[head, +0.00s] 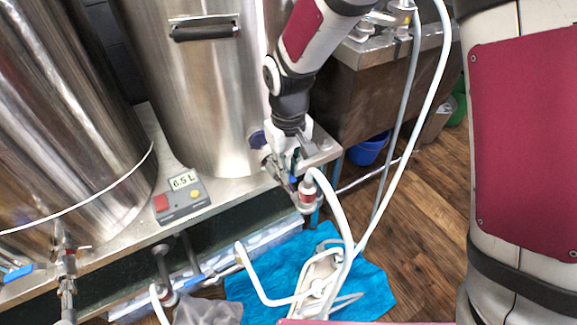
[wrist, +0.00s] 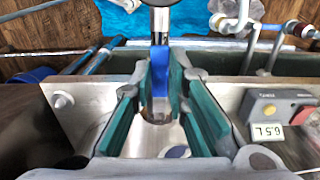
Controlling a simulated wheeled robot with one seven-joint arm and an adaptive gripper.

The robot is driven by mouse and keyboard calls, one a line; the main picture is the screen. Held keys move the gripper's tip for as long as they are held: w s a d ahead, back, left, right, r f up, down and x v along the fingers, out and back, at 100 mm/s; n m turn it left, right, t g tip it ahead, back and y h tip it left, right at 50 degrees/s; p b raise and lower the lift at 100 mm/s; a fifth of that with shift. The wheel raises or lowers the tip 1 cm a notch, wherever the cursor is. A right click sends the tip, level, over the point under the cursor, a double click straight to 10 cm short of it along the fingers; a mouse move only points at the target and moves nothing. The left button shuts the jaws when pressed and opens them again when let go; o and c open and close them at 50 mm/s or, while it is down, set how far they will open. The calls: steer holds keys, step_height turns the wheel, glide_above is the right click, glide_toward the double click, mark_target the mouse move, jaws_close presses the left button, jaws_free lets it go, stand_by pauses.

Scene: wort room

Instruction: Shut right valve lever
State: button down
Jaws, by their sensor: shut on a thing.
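The right valve (head: 306,192) is at the front edge of the steel bench, in front of the right tank, with a white hose on its outlet. Its blue lever (wrist: 160,82) stands between the teal finger pads in the wrist view. My gripper (wrist: 164,75) is shut on this lever. In the head view my gripper (head: 285,165) reaches down to the valve from above, and its fingers and the valve body hide most of the lever. The lever's exact angle to the pipe is hard to tell.
A control box (head: 181,201) reading 6.5 L stands on the bench left of the valve. A left valve with a blue lever (head: 18,272) is at the far left. The right tank (head: 205,95) is close behind my gripper. White hoses loop over a blue cloth (head: 375,290) below.

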steer(key=a+m+p, duration=0.7)
steer(key=m+p, duration=0.1)
steer(key=m, duration=0.5)
steer(key=shift+a+m+p, duration=0.3)
steer(key=shift+p, duration=0.05)
stand_by(0.5)
steer(key=c, duration=1.6)
jaws_free()
steer(key=shift+o, duration=0.2)
